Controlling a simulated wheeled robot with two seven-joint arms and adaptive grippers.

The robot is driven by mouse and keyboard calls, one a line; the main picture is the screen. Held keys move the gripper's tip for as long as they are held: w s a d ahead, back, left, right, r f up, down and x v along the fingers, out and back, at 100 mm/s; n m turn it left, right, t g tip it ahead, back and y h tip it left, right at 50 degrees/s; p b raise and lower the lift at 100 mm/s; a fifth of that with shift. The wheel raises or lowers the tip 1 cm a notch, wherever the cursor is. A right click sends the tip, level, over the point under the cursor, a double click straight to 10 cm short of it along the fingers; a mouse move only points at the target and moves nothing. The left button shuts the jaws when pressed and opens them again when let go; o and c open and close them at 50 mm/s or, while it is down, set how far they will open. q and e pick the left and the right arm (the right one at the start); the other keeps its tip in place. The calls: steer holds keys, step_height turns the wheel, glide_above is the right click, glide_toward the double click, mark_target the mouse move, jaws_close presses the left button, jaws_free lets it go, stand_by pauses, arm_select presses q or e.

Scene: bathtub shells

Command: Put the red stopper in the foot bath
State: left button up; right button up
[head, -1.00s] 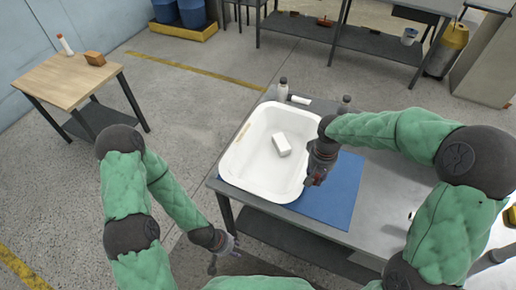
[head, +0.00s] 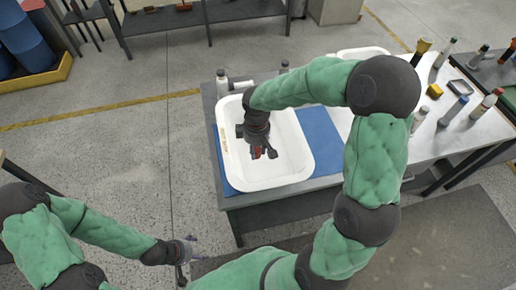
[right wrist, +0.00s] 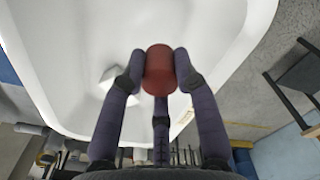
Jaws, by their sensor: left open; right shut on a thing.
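The foot bath is a white tub (head: 290,140) on the blue mat of the bench in the head view. Its white inside (right wrist: 190,22) fills much of the right wrist view. My right gripper (head: 263,153) is over the tub's inside. It is shut on the red stopper (right wrist: 159,70), a short red cylinder between the fingertips, with the tub floor behind it. In the head view only a bit of red shows at the fingertips. My left gripper (head: 184,262) is open and empty, low beside the bench at bottom left.
A white block (right wrist: 113,78) lies in the tub, partly behind a finger. A second white tub (head: 362,52) stands behind my right arm. Blue mat (head: 322,135) is bare right of the tub.

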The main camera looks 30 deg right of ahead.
steer(key=s+d+n, duration=1)
steer(key=d+n, duration=0.2)
steer(key=n, duration=0.9)
steer(key=b, duration=0.4)
glide_above(265, 165)
steer(key=f, duration=0.8)
steer(key=shift+s+d+f, duration=0.3)
steer(key=shift+s+f, duration=0.05)
steer(key=shift+f, duration=0.05)
steer(key=shift+w+a+f, duration=0.2)
steer(key=shift+w+f, duration=0.1)
steer(key=shift+f, duration=0.15)
step_height(265, 165, down, 3)
steer(key=shift+f+b, duration=0.1)
steer(key=shift+b, duration=0.6)
